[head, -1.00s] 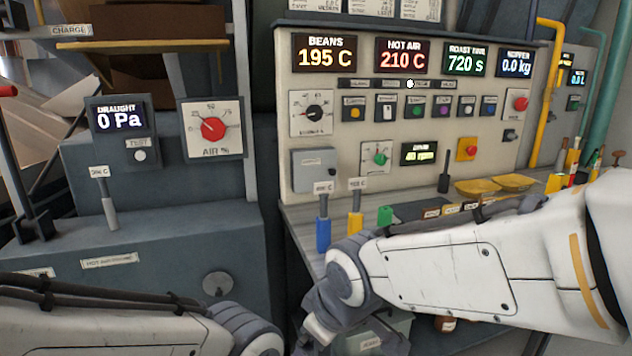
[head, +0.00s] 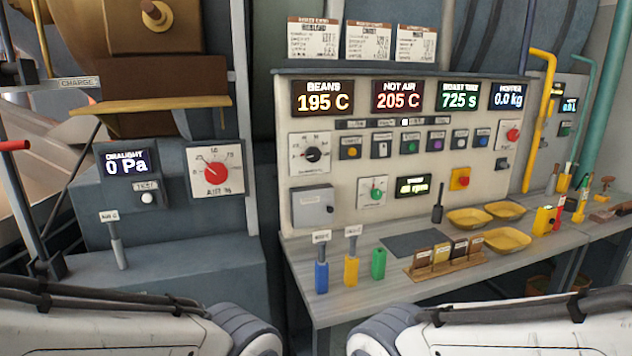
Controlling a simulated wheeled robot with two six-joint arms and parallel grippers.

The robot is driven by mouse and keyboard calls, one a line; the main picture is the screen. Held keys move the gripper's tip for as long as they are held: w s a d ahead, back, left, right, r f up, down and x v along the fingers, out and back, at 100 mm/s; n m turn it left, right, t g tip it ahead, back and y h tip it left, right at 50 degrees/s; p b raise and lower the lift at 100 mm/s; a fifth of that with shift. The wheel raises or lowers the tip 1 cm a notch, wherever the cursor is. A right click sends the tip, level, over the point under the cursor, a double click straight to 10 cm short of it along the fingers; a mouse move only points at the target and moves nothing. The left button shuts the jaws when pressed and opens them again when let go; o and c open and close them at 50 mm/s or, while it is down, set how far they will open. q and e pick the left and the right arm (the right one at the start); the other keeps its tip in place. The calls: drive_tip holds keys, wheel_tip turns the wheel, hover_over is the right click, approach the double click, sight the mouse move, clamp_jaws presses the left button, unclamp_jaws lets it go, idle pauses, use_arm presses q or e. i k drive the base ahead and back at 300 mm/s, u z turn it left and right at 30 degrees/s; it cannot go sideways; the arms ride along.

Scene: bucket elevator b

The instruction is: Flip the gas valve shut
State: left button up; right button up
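A yellow pipe (head: 543,115) runs down along the right edge of the control panel; I cannot make out a gas valve handle on it. A red knob on a white plate (head: 513,133) is at the panel's upper right, but its label is too small to read. My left arm comes in at the bottom left and my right arm at the bottom right. Both arms are cut off by the lower edge, and neither gripper shows. Nothing of mine touches the panel.
The cream control panel (head: 345,195) stands behind a grey bench (head: 345,290). The bench holds yellow trays (head: 507,239), a wooden sample rack (head: 447,262), and blue, yellow and green handled tools. A red-tipped lever (head: 15,146) stands at the left.

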sight(551, 109)
drive_tip(key=z, duration=0.05)
drive_tip(key=k, duration=0.5)
drive_tip(key=z, duration=0.7)
drive_tip(key=i, duration=0.45)
drive_tip(key=z, duration=1.1)
drive_tip(key=i, duration=0.95)
drive_tip(key=z, duration=0.45)
drive_tip(key=i, duration=1.55)
drive_tip(key=u, duration=1.05)
drive_tip(key=i, duration=1.05)
drive_tip(key=u, duration=0.8)
drive_tip(key=k, duration=1.3)
drive_tip(key=u, duration=0.1)
